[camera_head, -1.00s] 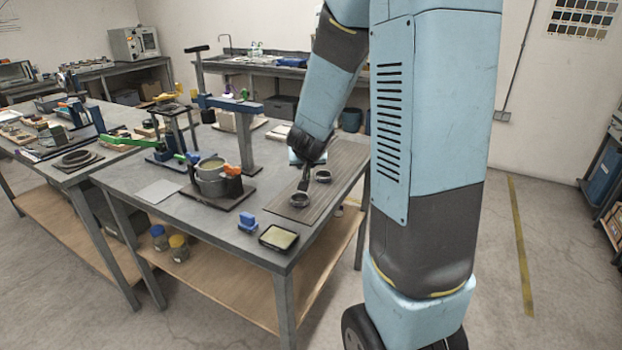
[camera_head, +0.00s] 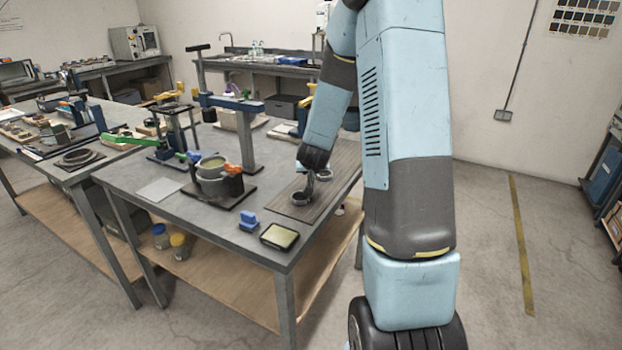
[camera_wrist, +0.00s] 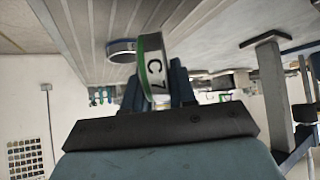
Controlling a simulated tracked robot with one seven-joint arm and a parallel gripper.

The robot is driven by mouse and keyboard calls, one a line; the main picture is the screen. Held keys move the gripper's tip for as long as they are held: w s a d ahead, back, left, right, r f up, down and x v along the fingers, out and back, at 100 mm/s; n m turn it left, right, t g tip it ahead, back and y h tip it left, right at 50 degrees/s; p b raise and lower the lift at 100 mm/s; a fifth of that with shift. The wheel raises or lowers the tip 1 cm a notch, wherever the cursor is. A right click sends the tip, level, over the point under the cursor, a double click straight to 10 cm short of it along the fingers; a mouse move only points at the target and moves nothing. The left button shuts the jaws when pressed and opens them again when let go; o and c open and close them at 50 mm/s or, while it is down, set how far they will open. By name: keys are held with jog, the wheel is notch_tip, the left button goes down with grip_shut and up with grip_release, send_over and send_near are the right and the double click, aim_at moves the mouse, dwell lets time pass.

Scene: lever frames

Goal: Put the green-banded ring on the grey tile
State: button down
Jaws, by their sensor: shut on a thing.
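The green-banded ring (camera_wrist: 153,66), pale metal with a "C7" label, shows close up in the wrist view between the dark fingers of my gripper (camera_wrist: 176,84), which is shut on it. In the head view my gripper (camera_head: 308,184) reaches down over the ribbed mat, at the nearer dark ring (camera_head: 300,199). I cannot tell whether the held ring is clear of the mat. A second ring (camera_wrist: 122,50) lies on the mat beside it; in the head view it (camera_head: 324,174) is partly by my fingers. The grey tile (camera_head: 161,189) lies flat and bare at the table's left front.
The ribbed mat (camera_head: 340,170) lies along the table's right side. A blue-armed post (camera_head: 247,145) rises behind the pot.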

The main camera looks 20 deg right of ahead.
jog(key=shift+f, duration=1.55)
jog(key=c, duration=0.9)
grip_release()
